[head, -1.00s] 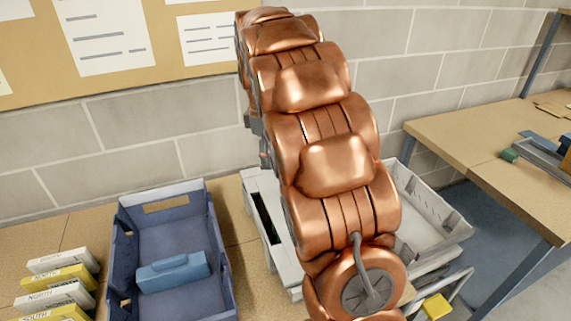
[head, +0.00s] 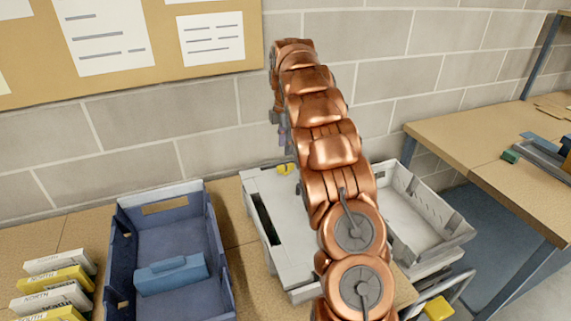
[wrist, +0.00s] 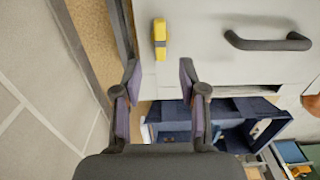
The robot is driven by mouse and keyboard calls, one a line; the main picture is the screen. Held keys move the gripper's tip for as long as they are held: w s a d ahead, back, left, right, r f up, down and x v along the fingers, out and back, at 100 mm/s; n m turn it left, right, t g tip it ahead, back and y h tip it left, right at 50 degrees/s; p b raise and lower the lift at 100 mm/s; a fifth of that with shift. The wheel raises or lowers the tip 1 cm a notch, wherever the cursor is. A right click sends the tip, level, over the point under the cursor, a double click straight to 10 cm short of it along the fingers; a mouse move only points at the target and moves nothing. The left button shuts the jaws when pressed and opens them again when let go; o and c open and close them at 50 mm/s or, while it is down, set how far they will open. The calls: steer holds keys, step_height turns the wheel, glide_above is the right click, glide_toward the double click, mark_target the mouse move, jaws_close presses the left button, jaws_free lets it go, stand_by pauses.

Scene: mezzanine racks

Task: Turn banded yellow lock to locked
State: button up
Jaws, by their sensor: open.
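The banded yellow lock (wrist: 160,32) shows in the wrist view as a small yellow bar with a dark grey band across it. It sits on the pale face of a light grey case (wrist: 205,65). In the head view the yellow lock (head: 285,168) shows at the back of the case (head: 262,183), partly beside my copper arm. My gripper (wrist: 158,68) is open and empty, its fingertips apart with the lock beyond the gap between them. In the head view my gripper (head: 282,136) hangs above the lock. I cannot tell the lock's setting.
A dark handle (wrist: 268,40) stands out from the case, right of the lock. A blue bin (head: 222,245) holding a blue block stands left of the case. A grey tray (head: 455,235) lies to its right. A block wall (head: 375,60) is close behind.

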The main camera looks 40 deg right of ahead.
mark_target(285, 165)
steer(key=shift+f+p, duration=1.35)
steer(key=shift+f, duration=2.5)
steer(key=shift+c, duration=0.4)
jaws_close()
